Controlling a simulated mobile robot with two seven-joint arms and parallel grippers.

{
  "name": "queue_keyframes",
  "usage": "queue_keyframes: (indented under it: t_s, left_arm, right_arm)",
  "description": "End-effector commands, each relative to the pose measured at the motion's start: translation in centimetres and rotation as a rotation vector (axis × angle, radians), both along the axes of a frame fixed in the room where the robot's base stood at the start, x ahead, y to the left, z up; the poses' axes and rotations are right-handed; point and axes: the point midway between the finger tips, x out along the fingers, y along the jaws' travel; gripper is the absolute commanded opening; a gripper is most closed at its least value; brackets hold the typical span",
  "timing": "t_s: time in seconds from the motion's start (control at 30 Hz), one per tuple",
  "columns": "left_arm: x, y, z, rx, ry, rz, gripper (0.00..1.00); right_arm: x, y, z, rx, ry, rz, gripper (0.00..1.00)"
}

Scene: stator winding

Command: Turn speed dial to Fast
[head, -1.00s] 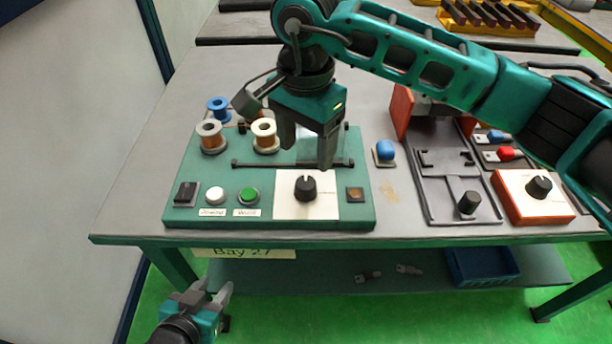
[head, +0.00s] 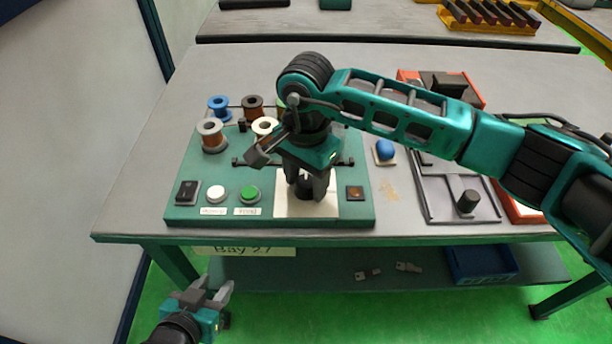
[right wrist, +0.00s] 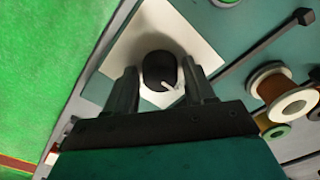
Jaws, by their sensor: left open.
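The black speed dial (head: 304,188) sits on a white square plate (head: 325,207) on the front of the green winding panel (head: 290,222). In the right wrist view the dial (right wrist: 158,66) shows a white pointer mark towards its lower right; the plate's lettering is unreadable. My right gripper (head: 306,186) points down over the dial. In the right wrist view its fingers (right wrist: 160,74) stand on either side of the dial, with narrow gaps, so it is open around it. My left gripper (head: 214,290) is open and empty, low in front of the table.
Left of the plate are a black rocker switch (head: 187,192), a white button (head: 216,194) and a green button (head: 249,194). Several wire spools, including a blue one (head: 219,104), stand behind.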

Motion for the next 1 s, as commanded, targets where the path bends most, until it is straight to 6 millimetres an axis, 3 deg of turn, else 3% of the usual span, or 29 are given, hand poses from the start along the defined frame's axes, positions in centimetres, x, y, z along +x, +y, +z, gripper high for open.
queue_keyframes:
  t_s: [0.43, 0.73, 1.0]
  left_arm:
    - [0.1, 0.0, 0.1, 0.000, -0.002, 0.000, 0.43]
    - [0.3, 0.0, -0.3, 0.000, -0.006, 0.000, 0.43]
    - [0.3, 0.0, -1.8, 0.000, -0.006, 0.000, 0.43]
  right_arm:
    - [0.0, 0.0, 0.1, 0.000, 0.000, 0.000, 0.11]
    - [0.1, 0.0, 0.0, 0.000, -0.002, -0.038, 0.11]
    - [0.1, 0.0, -0.2, 0.000, -0.004, -0.201, 0.11]
